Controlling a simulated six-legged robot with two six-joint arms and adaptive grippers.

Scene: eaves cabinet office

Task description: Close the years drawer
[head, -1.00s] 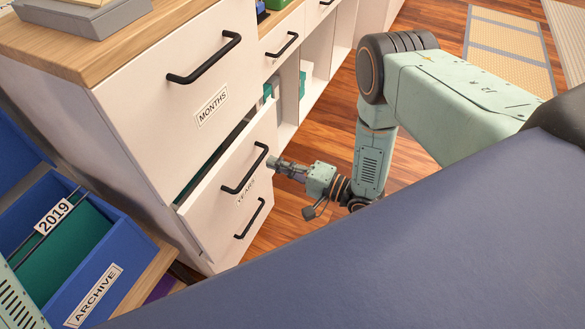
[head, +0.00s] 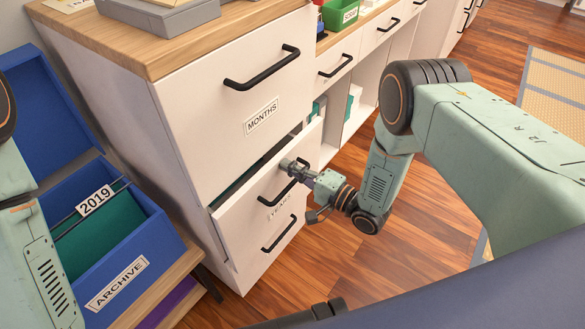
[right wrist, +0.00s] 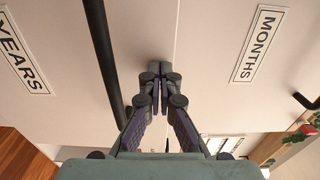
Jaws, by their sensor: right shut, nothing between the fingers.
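The years drawer (head: 240,222) is the white drawer below the months drawer (head: 200,110). It stands partly open, with a dark gap and teal contents showing behind its top edge. Its label reads YEARS, and it also shows in the right wrist view (right wrist: 60,95). Its black bar handle (head: 277,194) runs across the front. My right gripper (head: 288,164) is shut and empty at the upper part of the drawer front. In the right wrist view its fingertips (right wrist: 160,68) are beside the handle, near the drawer's top edge; contact is unclear. My left gripper is out of view.
A blue archive box (head: 170,255) with a 2019 tag stands left of the cabinet on a wooden surface. Another closed-looking drawer (head: 250,265) lies below the years drawer. The wooden floor (head: 420,240) on the right is clear around my right arm.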

